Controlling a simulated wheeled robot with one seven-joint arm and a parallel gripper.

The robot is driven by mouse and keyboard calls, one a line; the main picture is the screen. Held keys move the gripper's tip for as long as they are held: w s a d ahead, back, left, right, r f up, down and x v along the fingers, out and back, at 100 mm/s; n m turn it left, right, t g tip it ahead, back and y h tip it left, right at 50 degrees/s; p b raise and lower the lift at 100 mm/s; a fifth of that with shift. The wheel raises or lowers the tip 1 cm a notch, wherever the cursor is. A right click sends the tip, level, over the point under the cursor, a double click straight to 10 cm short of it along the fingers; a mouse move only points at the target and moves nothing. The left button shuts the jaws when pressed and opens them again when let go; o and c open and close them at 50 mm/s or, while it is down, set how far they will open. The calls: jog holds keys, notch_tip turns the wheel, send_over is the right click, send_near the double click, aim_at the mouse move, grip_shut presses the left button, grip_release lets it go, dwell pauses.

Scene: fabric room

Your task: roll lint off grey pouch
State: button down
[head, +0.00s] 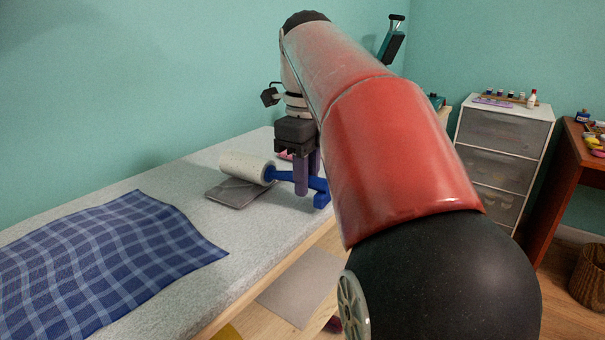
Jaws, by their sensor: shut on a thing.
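A lint roller with a white roll (245,168) and a blue handle (290,177) shows in the head view, near the middle of the table. My gripper (307,178) points down and is shut on the blue handle. The grey pouch (236,193) lies flat on the table beneath the white roll. The roll hides its back part. The roll appears to be on or just above the pouch; I cannot tell if they touch. Any lint on the pouch is too small to make out.
A blue checked cloth (100,262) covers the table's near left. The pale table top (262,240) is bare between cloth and pouch. A small pink thing (285,156) lies behind my gripper. A drawer unit (502,150) and a brown desk (556,190) stand at the right.

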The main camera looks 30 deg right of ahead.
jog(key=shift+w+d, duration=0.4)
jog(key=shift+d, duration=0.35)
jog(key=shift+w+d, duration=0.4)
jog(key=shift+d, duration=0.35)
jog(key=shift+w+d, duration=0.4)
jog(key=shift+d, duration=0.35)
jog(key=shift+s+a+b, duration=0.5)
jog(key=shift+s+a, duration=0.5)
jog(key=shift+a, duration=0.85)
jog(key=shift+s+a+b, duration=0.45)
jog(key=shift+s+a, duration=0.5)
jog(key=shift+a, duration=0.85)
jog(key=shift+s+a+b, duration=0.5)
jog(key=shift+s+a, duration=0.5)
jog(key=shift+a, duration=0.85)
notch_tip(320, 180, up, 3)
jog(key=p, duration=0.2)
jog(key=shift+f+p, duration=0.1)
jog(key=shift+p, duration=0.25)
notch_tip(320, 180, up, 3)
jog(key=shift+r, duration=0.15)
